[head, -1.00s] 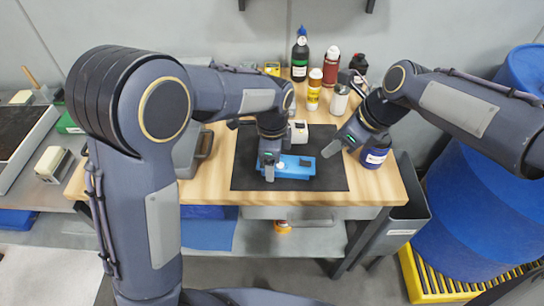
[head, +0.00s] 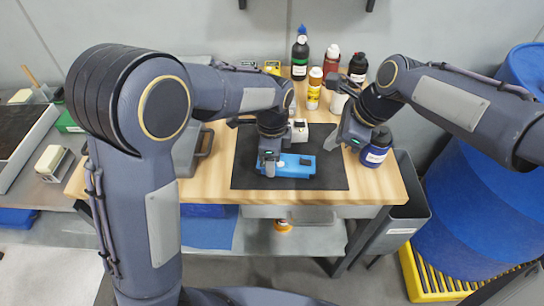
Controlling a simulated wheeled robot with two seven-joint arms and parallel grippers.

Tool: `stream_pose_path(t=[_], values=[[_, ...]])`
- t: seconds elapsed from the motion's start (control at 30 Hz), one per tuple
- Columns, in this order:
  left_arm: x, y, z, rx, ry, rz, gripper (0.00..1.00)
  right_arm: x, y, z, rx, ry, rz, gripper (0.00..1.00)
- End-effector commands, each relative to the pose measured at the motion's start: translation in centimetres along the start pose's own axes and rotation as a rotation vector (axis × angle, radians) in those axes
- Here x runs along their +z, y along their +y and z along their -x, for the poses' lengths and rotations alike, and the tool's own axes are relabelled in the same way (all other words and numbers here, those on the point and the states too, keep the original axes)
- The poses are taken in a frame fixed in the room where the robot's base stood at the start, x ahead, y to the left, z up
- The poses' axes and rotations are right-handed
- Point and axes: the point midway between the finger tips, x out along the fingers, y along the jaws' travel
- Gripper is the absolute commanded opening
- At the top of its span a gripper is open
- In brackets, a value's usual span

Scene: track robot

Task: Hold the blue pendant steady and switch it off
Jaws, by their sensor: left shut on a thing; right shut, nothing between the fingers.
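The blue pendant (head: 298,170) lies on the dark mat (head: 329,176) on the wooden workbench. A small light-coloured spot shows on its top, but I cannot make out the switch or its position. My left gripper (head: 268,167) points down at the pendant's left end and is shut on it. Its fingers hide part of that end. My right gripper (head: 341,143) is shut and empty. In the picture it is up and to the right of the pendant, apart from it, in front of the bottles.
Several bottles stand at the back of the bench, among them a black bottle (head: 300,55) and a yellow one (head: 314,88). A dark blue jar (head: 376,148) stands at the right edge, close to my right gripper. A white block-shaped object (head: 299,131) stands behind the pendant.

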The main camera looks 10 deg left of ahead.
Motion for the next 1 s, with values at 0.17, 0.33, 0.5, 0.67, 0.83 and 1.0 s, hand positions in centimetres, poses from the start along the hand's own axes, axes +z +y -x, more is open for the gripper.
stream_pose_path(t=[0.17,0.33,0.5,0.67,0.83,1.0], values=[[0.0,0.0,0.1,-0.001,0.001,0.0,0.16,1.2,-0.1,-0.4,0.025,0.034,0.495,0.0],[0.0,0.0,0.1,-0.001,0.001,0.0,0.16,2.2,-0.2,-0.8,0.065,0.057,0.986,0.0],[0.0,0.0,0.1,-0.001,0.001,0.0,0.16,3.2,-0.3,-1.1,0.115,0.067,1.472,0.0],[0.0,0.0,0.1,-0.001,0.001,0.0,0.16,4.1,-0.4,-1.4,0.174,0.062,1.928,0.0],[0.0,0.0,0.1,-0.001,0.001,0.0,0.16,5.0,-0.5,-1.7,0.244,0.038,2.378,0.0],[0.0,0.0,0.1,-0.001,0.001,0.0,0.16,5.7,-0.5,-1.9,0.302,0.006,2.703,0.0]])
